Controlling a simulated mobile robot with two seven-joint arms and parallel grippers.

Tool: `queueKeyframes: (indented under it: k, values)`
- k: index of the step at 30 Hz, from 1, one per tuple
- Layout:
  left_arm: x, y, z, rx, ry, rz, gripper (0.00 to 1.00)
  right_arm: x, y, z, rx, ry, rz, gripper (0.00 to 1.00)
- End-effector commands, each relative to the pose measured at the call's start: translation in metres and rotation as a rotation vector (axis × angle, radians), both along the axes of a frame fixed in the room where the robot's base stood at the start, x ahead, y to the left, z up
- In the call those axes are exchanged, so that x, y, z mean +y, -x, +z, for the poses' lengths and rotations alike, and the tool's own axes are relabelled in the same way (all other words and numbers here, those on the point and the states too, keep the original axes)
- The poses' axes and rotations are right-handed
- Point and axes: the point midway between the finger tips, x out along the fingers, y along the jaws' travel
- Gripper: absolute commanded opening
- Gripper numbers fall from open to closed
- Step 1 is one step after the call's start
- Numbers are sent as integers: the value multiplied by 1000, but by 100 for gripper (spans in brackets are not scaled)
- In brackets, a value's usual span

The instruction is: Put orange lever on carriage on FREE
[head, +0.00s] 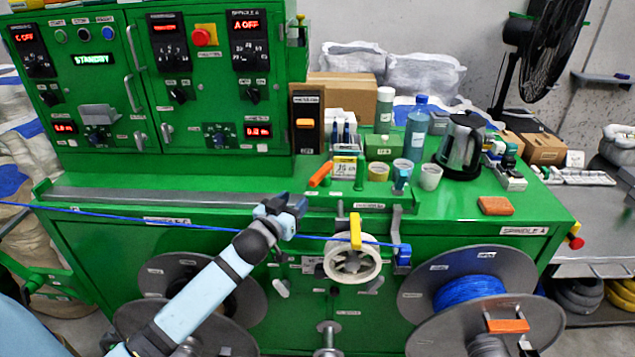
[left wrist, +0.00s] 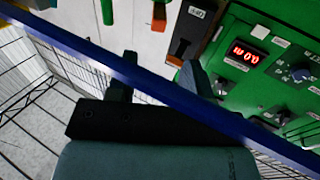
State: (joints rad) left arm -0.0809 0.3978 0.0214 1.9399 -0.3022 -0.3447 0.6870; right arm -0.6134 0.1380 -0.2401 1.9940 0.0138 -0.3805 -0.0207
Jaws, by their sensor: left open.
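An orange lever (head: 320,174) stands tilted on the green bench top, left of a small yellow-and-white sign (head: 345,168); I take it for the carriage lever. An orange piece (left wrist: 159,16) at the top of the left wrist view may be the same lever. My left gripper (head: 294,207) is open at the bench's front edge, below and left of the lever and apart from it. Its fingers (left wrist: 160,72) show in the left wrist view. The blue cable (head: 150,219) runs close by the gripper; whether they touch is unclear. I cannot read a FREE mark.
A white pulley (head: 340,277) with a yellow lever (head: 355,231) hangs on the bench front. A blue cable spool (head: 470,290) is at right. A grey rail (head: 150,197) lies left.

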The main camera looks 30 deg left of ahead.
Motion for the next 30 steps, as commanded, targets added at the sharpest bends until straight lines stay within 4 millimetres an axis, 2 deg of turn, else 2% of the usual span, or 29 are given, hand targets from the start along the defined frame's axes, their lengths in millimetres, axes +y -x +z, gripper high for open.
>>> queueKeyframes:
  k: [9,15,21,30]
  values:
    - [6,-67,3,0,-2,0,47,-4,-1,12,-7,5,-3,43]
    - [9,-102,2,1,-1,-1,47,-6,0,12,-2,8,-4,43]
    - [11,-119,0,2,-2,-1,47,-5,1,12,1,8,-4,43]
    - [11,-122,-1,2,-1,-2,47,-2,1,12,2,4,-3,43]
